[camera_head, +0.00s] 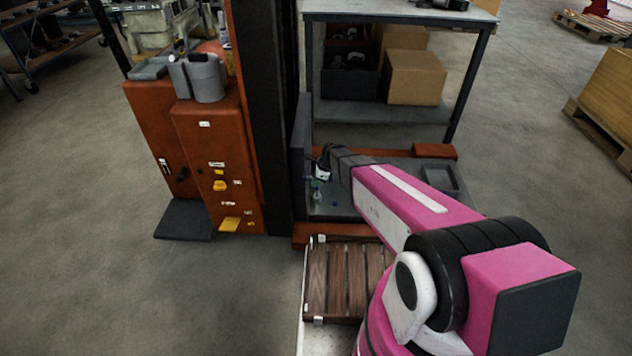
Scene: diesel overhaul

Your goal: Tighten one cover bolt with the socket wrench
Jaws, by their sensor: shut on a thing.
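My pink and black arm reaches in from the lower right. My gripper (323,170) is at its far end, low over the grey bed of the machine, close to the dark upright plate. It is small and partly hidden by my own arm. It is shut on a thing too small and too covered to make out. A small pale greenish object shows just below the gripper; I cannot tell what it is. I cannot make out a socket wrench, a cover or any cover bolt in this view.
An orange machine cabinet (213,160) with a grey jug (206,80) on top stands left. A dark column (262,110) rises beside it. A grey tray (439,178) lies right of my forearm. A table with cardboard boxes (415,78) stands behind. A slatted wooden platform (343,280) lies in front.

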